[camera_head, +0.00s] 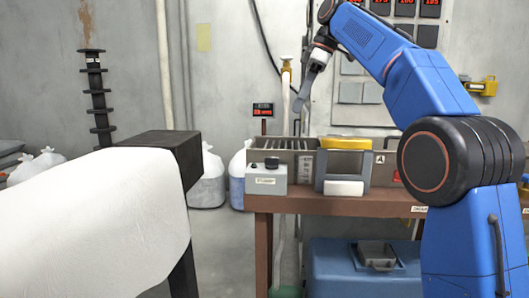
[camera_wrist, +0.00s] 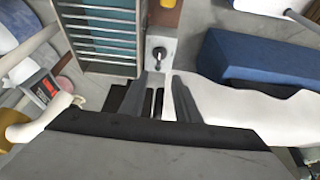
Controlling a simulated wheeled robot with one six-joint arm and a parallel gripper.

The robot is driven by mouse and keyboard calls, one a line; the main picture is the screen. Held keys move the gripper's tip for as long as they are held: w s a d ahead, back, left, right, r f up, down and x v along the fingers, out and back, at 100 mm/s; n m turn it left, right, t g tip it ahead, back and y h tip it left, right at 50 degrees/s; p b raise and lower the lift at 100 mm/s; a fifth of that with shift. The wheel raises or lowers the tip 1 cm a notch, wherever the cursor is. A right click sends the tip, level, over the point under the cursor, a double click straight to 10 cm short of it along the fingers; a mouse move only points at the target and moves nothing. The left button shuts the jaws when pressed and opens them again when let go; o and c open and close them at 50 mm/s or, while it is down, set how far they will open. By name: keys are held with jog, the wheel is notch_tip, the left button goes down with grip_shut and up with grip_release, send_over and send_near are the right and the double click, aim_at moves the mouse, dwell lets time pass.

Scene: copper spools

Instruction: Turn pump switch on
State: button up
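The pump switch looks to be a small light-grey box (camera_head: 267,181) with a black knob on top, at the left end of the brown bench in the head view. In the wrist view the same box (camera_wrist: 154,42) and its black knob (camera_wrist: 158,55) lie just beyond my fingertips, near the middle. My gripper (camera_head: 301,104) is raised above the bench, up and right of the box, with its fingers pointing down. In the wrist view my gripper (camera_wrist: 165,76) shows two dark fingers apart, with nothing held between them. The knob's on or off position cannot be read.
A slotted rack (camera_wrist: 103,30) lies left of the box in the wrist view. A yellow-topped device (camera_head: 345,143) stands right of the box on the bench (camera_head: 340,205). A white-draped surface (camera_head: 90,225) fills the left foreground. A blue case (camera_head: 330,265) sits below the bench.

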send_near(272, 162)
jog(key=x, duration=0.7)
jog(key=shift+w+a, duration=0.25)
jog(key=shift+w, duration=0.15)
grip_shut()
